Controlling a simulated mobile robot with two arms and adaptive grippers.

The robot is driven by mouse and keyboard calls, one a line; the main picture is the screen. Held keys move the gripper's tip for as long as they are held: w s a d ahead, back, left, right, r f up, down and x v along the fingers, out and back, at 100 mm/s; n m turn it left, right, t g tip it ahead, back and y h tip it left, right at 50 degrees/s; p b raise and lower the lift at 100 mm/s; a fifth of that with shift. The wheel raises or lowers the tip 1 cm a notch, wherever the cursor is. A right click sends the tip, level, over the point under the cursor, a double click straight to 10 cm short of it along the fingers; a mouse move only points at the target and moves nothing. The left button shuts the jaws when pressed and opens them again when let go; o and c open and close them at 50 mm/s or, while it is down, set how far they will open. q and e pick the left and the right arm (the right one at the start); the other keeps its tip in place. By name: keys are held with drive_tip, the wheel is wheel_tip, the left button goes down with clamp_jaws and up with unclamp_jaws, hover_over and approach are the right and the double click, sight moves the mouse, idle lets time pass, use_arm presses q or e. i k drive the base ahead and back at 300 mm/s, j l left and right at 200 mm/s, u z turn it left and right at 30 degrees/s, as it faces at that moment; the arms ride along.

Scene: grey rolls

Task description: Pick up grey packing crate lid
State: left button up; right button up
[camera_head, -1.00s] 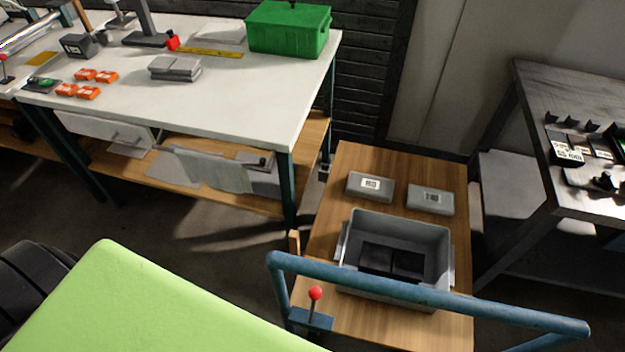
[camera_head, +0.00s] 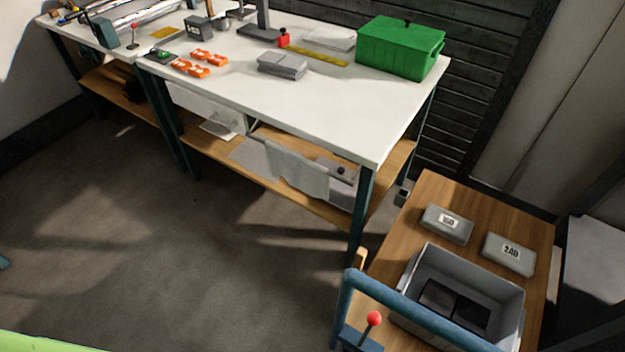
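An open grey crate (camera_head: 420,268) stands on the wooden top of a cart at the lower right, without a lid on it. Two dark flat items (camera_head: 455,303) lie inside it. No piece is clearly the crate's lid. Flat grey pieces in view are a grey stack (camera_head: 282,64) and a pale flat piece (camera_head: 330,39) on the white workbench, and a grey panel (camera_head: 298,172) at the lower shelf; I cannot tell whether any is the lid. Neither of my grippers is in view.
Two labelled grey boxes (camera_head: 447,223) sit behind the crate on the cart (camera_head: 400,228). A blue rail (camera_head: 415,312) crosses its near side. The white workbench (camera_head: 330,110) carries a green toolbox (camera_head: 400,48) and orange items (camera_head: 203,63). The floor (camera_head: 190,260) in front is open.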

sight(335, 180)
drive_tip(key=i+j, duration=0.15)
drive_tip(key=j, duration=0.25)
drive_tip(key=i+j+z, duration=0.1)
drive_tip(key=j, duration=0.25)
drive_tip(key=i+j, duration=0.15)
drive_tip(key=j, duration=0.25)
drive_tip(key=i+j+z, duration=0.1)
drive_tip(key=j, duration=0.3)
drive_tip(key=i+j+z, duration=0.1)
drive_tip(key=j, duration=0.3)
